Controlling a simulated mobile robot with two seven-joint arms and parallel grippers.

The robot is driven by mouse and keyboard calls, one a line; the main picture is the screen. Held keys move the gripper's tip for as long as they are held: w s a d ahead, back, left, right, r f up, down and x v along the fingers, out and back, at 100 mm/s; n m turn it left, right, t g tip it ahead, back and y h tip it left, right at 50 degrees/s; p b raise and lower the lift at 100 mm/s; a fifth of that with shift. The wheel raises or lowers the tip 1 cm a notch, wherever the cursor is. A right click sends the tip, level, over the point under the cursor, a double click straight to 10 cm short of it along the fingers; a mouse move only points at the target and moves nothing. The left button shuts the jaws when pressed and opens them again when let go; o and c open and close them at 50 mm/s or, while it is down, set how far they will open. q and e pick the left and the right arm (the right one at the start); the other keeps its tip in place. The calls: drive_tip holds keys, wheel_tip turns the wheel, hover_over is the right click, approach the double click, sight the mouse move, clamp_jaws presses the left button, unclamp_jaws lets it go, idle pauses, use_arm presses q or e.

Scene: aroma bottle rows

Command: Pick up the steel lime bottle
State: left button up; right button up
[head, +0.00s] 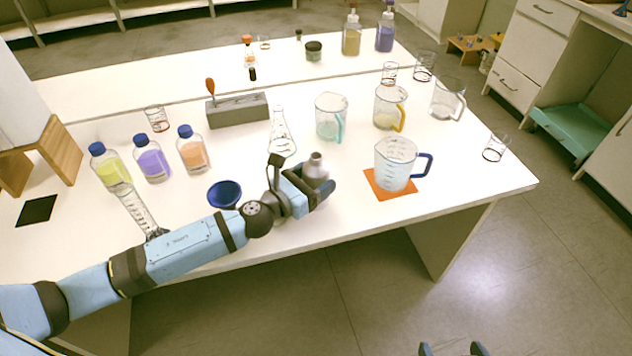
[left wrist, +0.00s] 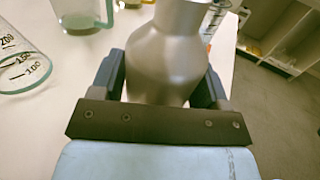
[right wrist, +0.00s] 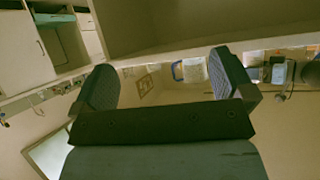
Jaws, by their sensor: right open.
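The steel bottle (head: 316,168) is plain grey metal with a narrow neck; no lime mark is readable on it. It stands upright near the front edge of the white table, right of the blue bowl. My left gripper (head: 308,192) is around its body. In the left wrist view the bottle (left wrist: 166,60) fills the space between the fingers (left wrist: 160,88), which press against both sides. Its base is hidden by the gripper. My right gripper (right wrist: 165,85) is open and empty, away from the table; its tips (head: 452,349) show at the bottom of the head view.
A measuring jug (head: 394,166) stands on an orange mat right of the bottle. A conical flask (head: 281,135) is behind it, and the blue bowl (head: 225,194) is left. Several capped bottles (head: 152,160) stand further left.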

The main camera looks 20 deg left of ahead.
use_arm(q)
drive_tip(key=c, duration=0.7)
drive_tip(key=shift+o, duration=0.2)
drive_tip(key=shift+r, duration=0.1)
